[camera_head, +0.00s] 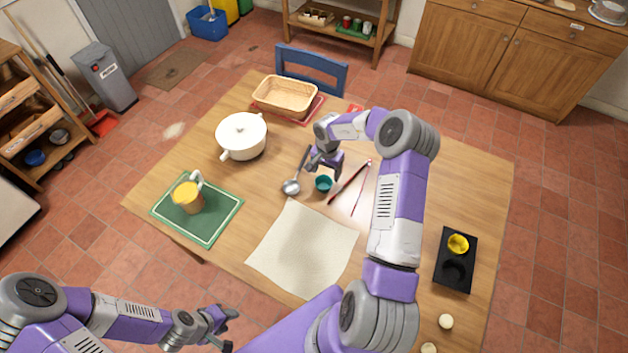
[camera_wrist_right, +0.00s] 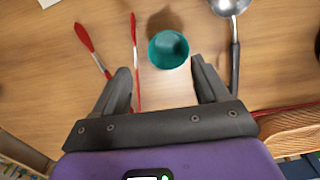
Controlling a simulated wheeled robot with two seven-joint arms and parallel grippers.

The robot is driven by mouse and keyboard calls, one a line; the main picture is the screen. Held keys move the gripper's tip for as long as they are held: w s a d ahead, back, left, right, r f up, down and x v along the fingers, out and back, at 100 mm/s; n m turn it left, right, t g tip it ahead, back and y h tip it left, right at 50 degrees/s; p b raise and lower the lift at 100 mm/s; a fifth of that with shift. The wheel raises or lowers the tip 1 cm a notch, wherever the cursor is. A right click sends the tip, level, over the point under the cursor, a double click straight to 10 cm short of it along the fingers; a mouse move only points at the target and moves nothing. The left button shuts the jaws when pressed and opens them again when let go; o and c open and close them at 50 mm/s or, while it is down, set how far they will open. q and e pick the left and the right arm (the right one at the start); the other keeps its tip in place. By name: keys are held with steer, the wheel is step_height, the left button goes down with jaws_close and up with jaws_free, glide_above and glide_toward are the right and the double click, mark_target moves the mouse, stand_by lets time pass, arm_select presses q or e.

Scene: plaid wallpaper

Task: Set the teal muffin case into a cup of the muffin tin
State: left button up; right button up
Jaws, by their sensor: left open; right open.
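The teal muffin case (camera_head: 323,184) stands upright on the wooden table near its middle. In the right wrist view the teal case (camera_wrist_right: 168,50) lies just beyond the open fingers. My right gripper (camera_wrist_right: 160,85) is open and empty, pointing down at the table close behind the case; it also shows in the head view (camera_head: 322,166). The black muffin tin (camera_head: 455,260) lies at the right of the table, with a yellow case (camera_head: 458,244) in its far cup and the near cup empty. My left gripper (camera_head: 226,326) is open and empty, off the table's front left edge.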

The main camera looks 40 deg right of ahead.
mark_target(323, 182)
steer(key=f, duration=0.1)
steer(key=w+f+b, duration=0.1)
steer(key=f, duration=0.1)
steer(key=shift+w, duration=0.2)
step_height(323, 182, down, 6)
steer(key=shift+d+f+b, duration=0.1)
steer(key=shift+b, duration=0.55)
arm_select(q)
steer(key=f, duration=0.1)
steer(key=w+f, duration=0.1)
steer(key=f, duration=0.1)
steer(key=shift+w, duration=0.1)
arm_select(e)
steer(key=c, duration=0.7)
steer(key=shift+c, duration=0.2)
